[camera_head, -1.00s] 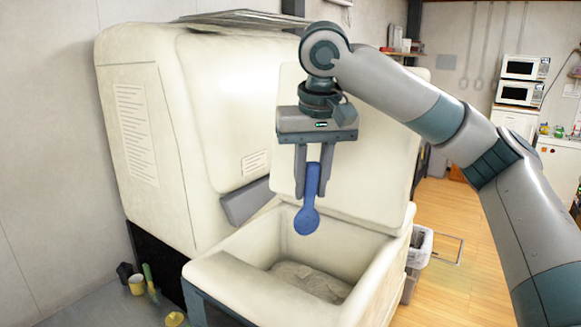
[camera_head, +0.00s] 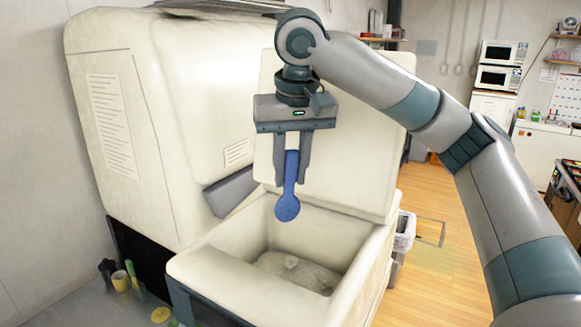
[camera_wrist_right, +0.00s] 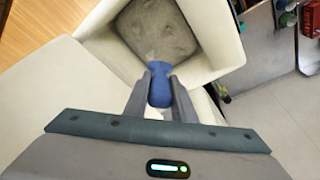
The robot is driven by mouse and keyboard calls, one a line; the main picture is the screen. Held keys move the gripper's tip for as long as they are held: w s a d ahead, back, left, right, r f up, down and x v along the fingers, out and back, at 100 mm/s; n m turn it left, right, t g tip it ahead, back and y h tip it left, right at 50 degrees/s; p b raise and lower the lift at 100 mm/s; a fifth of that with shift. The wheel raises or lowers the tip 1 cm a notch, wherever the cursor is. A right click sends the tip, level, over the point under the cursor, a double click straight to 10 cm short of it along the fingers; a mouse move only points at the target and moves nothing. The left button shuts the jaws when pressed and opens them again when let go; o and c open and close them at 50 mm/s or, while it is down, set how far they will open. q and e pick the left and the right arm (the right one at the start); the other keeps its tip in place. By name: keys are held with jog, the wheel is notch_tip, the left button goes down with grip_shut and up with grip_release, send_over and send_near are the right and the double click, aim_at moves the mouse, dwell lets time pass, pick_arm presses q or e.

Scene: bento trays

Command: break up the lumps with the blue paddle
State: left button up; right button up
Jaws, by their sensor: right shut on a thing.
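My right gripper (camera_head: 291,172) is shut on the blue paddle (camera_head: 287,207), which hangs with its round end down. The paddle is above the open cream bin (camera_head: 348,262) and does not touch what lies in it. The bin holds a grey-beige mass (camera_head: 318,277) with a small raised lump (camera_head: 291,262) on it. In the right wrist view, the paddle (camera_wrist_right: 161,80) shows between the fingers, over the grey mass (camera_wrist_right: 155,28). The front wall of the bin hides part of the contents in the head view. My left gripper is not in view.
The cream machine body (camera_head: 165,80) and its upright lid (camera_head: 350,135) stand behind the bin. Yellow and green items (camera_head: 128,278) stand at the lower left. A white basket (camera_head: 405,232) is to the right, with open wooden floor (camera_head: 450,240) beyond it.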

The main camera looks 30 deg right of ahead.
aim_at(291, 197)
jog(key=shift+s+f, duration=0.1)
jog(key=shift+f, duration=1.3)
notch_tip(291, 197, down, 3)
jog(key=shift+r+b, duration=0.15)
jog(key=shift+b, duration=0.15)
notch_tip(291, 197, down, 18)
jog(key=b, duration=0.5)
jog(key=shift+s+d, duration=0.1)
